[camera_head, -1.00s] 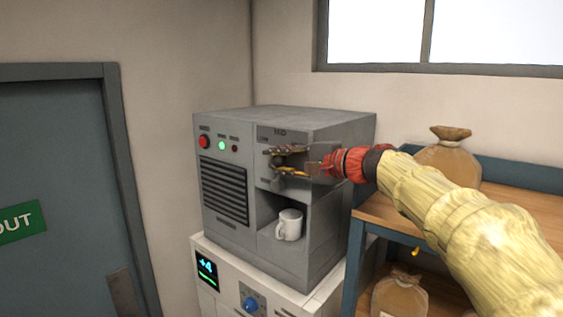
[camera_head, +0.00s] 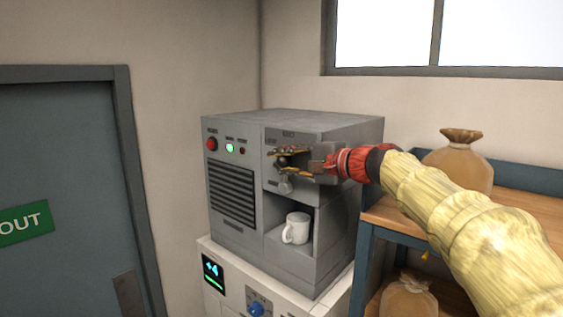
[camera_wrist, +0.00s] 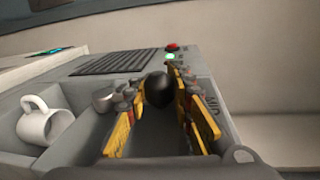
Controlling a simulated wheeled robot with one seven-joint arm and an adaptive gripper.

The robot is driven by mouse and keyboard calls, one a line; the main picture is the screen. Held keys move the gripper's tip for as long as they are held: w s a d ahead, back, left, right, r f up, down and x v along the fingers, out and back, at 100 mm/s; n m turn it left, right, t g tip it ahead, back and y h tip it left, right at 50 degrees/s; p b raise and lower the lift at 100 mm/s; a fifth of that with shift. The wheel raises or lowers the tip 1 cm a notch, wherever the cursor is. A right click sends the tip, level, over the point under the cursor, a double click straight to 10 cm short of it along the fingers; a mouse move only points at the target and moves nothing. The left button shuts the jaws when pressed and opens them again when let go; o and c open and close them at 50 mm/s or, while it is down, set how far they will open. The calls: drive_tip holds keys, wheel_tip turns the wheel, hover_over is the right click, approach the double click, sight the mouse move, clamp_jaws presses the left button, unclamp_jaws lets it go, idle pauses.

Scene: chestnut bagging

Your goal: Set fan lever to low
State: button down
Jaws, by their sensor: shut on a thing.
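The grey machine (camera_head: 318,124) stands on a white cabinet and carries a control panel at its upper right. The fan lever's black round knob (camera_wrist: 158,90) shows in the wrist view between my two yellow-and-grey fingers. In the head view the dark knob (camera_head: 283,161) is partly hidden by the fingers. My gripper (camera_head: 279,163) reaches in from the right, shut on the lever knob. It also shows in the wrist view (camera_wrist: 157,98). A label that seems to read MID (camera_wrist: 212,103) is on the panel beside the fingers. The lever's shaft is hidden.
A white mug (camera_head: 296,228) stands in the machine's niche below the panel. A grey round knob (camera_wrist: 104,99) sits close to the fingers. A red button (camera_head: 212,143) and green light (camera_head: 229,148) are at left. A shelf with sacks (camera_head: 458,163) stands at right.

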drive_tip(key=shift+r, duration=0.35)
drive_tip(key=c, duration=2)
unclamp_jaws()
drive_tip(key=o, duration=0.4)
drive_tip(key=shift+s+f, duration=0.1)
drive_tip(key=shift+f, duration=0.05)
drive_tip(key=shift+o, duration=0.3)
drive_tip(key=shift+f, duration=0.1)
drive_tip(key=v, duration=1.2)
drive_tip(key=shift+c, duration=0.2)
